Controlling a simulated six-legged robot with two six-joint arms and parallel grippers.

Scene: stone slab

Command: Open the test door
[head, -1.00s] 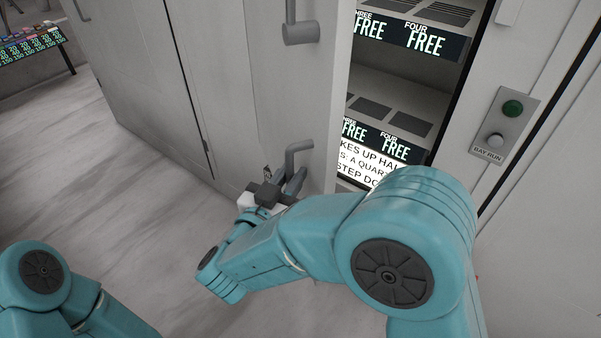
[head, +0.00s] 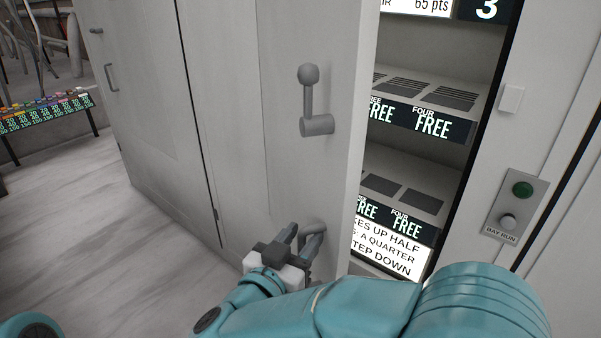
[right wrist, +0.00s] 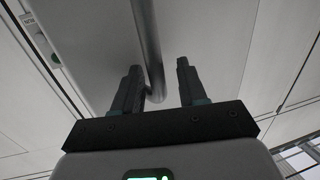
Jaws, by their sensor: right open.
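The test door (head: 313,175) is a grey panel standing partly open, with a gap on its right side showing lit shelves inside. A lever handle with a round knob (head: 309,100) points up on its face. In the right wrist view the handle's bar (right wrist: 147,45) runs between the two open fingers (right wrist: 156,85), with space visible on the right side; contact on the left is unclear. My left gripper is out of view.
Shelves (head: 420,90) with "FREE" labels stand behind the door. A panel marked BAY RUN (head: 515,208) with a green button is on the right frame. A low display table (head: 45,114) stands far left. Pale floor (head: 110,250) is clear left of the door.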

